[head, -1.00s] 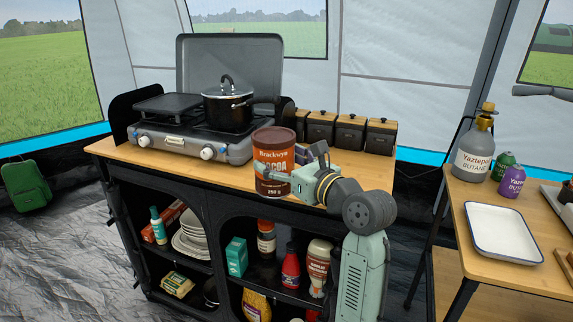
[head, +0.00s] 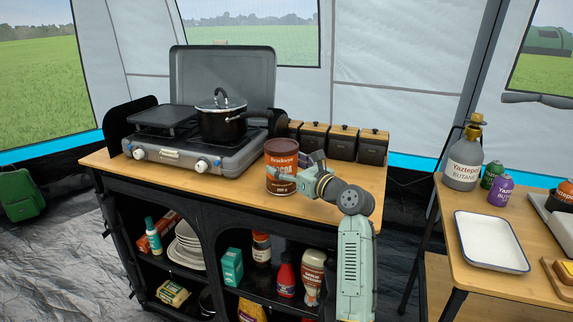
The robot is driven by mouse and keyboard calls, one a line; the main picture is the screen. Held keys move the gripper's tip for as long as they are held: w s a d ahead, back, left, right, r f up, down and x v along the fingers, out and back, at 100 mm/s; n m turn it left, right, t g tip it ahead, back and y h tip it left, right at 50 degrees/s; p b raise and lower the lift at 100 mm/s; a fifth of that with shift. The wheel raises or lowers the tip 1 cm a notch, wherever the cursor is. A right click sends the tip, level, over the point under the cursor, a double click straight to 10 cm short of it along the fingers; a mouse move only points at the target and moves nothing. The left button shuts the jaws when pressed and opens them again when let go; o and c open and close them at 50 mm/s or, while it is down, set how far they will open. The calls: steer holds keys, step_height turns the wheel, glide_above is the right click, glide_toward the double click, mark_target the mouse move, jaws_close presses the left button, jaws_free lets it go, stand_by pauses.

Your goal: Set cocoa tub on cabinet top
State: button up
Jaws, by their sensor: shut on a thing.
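The cocoa tub (head: 282,158) is a brown cylinder with a dark lid and a "Brackwyn Cocoa" label. It is upright at the front of the wooden cabinet top (head: 225,190), to the right of the stove. Its base looks to be at the surface, though I cannot tell whether it touches. My gripper (head: 284,179) is shut on the tub from the right, low on its side. One finger shows across the label; the other is hidden behind the tub.
A camping stove (head: 190,150) with a black pot (head: 222,120) fills the left of the top. Several dark canisters (head: 343,142) line the back right. Bare wood lies right of the tub. A side table with a white tray (head: 491,241) stands at the right.

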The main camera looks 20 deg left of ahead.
steer(key=shift+f, duration=0.1)
steer(key=o, duration=1.5)
steer(key=shift+c, duration=0.2)
steer(key=b+v, duration=0.2)
steer(key=v, duration=1)
